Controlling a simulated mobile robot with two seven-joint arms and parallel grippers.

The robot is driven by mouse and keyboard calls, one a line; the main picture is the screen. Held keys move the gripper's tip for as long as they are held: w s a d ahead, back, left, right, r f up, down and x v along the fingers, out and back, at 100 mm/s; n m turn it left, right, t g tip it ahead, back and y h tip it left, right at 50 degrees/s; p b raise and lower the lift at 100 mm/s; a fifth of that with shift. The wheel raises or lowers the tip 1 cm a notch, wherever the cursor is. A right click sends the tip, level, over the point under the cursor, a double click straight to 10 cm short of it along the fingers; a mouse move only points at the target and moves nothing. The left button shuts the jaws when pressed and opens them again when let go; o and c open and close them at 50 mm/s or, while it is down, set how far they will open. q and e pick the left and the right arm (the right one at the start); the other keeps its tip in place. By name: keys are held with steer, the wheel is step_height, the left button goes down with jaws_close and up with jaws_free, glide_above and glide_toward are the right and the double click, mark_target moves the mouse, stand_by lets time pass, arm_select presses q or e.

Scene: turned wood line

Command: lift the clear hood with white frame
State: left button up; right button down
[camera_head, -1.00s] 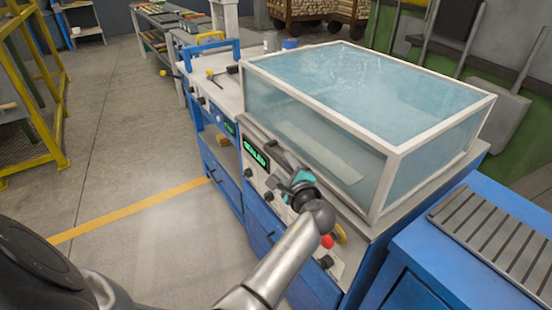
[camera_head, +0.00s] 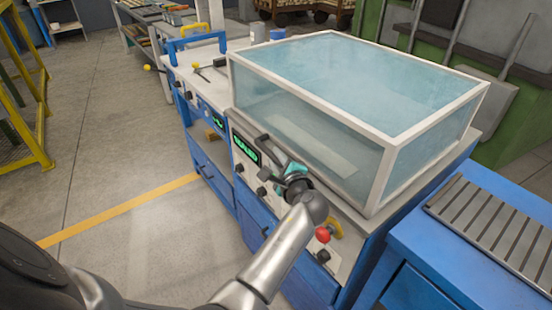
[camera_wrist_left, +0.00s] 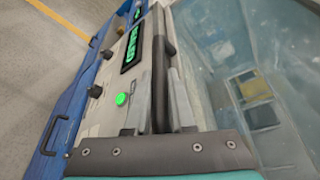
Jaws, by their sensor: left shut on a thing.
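The clear hood with white frame (camera_head: 372,130) sits as a large box on top of a blue and white machine. Its clear wall also shows at the right of the left wrist view (camera_wrist_left: 235,70). A dark bar handle (camera_wrist_left: 160,60) runs along the hood's front side and passes between my left fingers. My left gripper (camera_head: 285,167) is shut on this handle; in the left wrist view its two grey fingertips (camera_wrist_left: 160,98) lie on either side of the bar. In the head view the wrist partly hides the handle. My right gripper is not in view.
The machine's front panel carries a green lit display (camera_head: 246,151), a red button (camera_head: 322,234) and dark knobs. A blue bench with a slatted grey top (camera_head: 492,225) stands close at the right. The floor (camera_head: 120,150) at the left is clear, with a yellow line.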

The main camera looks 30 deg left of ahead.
arm_select(q)
jaws_close()
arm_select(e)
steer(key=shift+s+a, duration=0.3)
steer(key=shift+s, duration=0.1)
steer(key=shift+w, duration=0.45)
arm_select(q)
steer(key=shift+a, duration=0.1)
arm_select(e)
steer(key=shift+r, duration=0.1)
